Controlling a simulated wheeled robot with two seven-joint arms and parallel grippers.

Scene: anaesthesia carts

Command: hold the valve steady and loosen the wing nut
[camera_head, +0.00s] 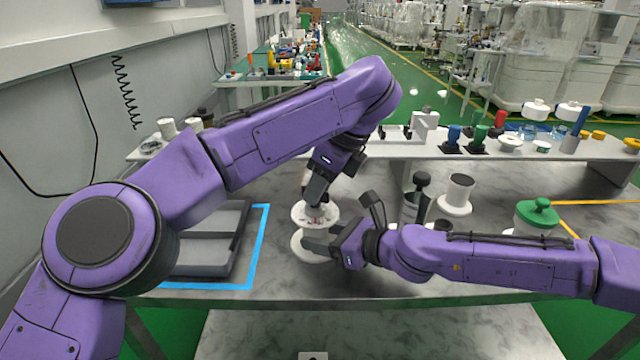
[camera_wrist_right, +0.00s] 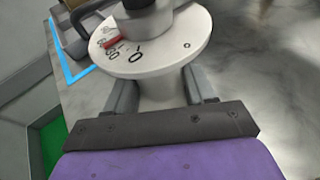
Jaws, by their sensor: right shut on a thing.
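The valve is a white piece with a round dial plate (camera_head: 328,216) on top and a wide white base (camera_head: 310,250), upright on the grey table. In the right wrist view the dial (camera_wrist_right: 172,48) shows dark numbers and a red mark. My right gripper (camera_head: 318,240) comes from the right and is shut on the valve's neck below the dial; its fingers sit on both sides of it in the right wrist view (camera_wrist_right: 160,92). My left gripper (camera_head: 314,200) points down right above the dial's centre. The wing nut is hidden there, and I cannot tell whether the fingers grip it.
A grey tray (camera_head: 240,215) stands left of the valve inside a blue outline (camera_head: 262,235). A white flanged spool (camera_head: 457,195) and a green-topped part (camera_head: 538,212) stand to the right. A raised shelf (camera_head: 540,150) with several small parts runs behind.

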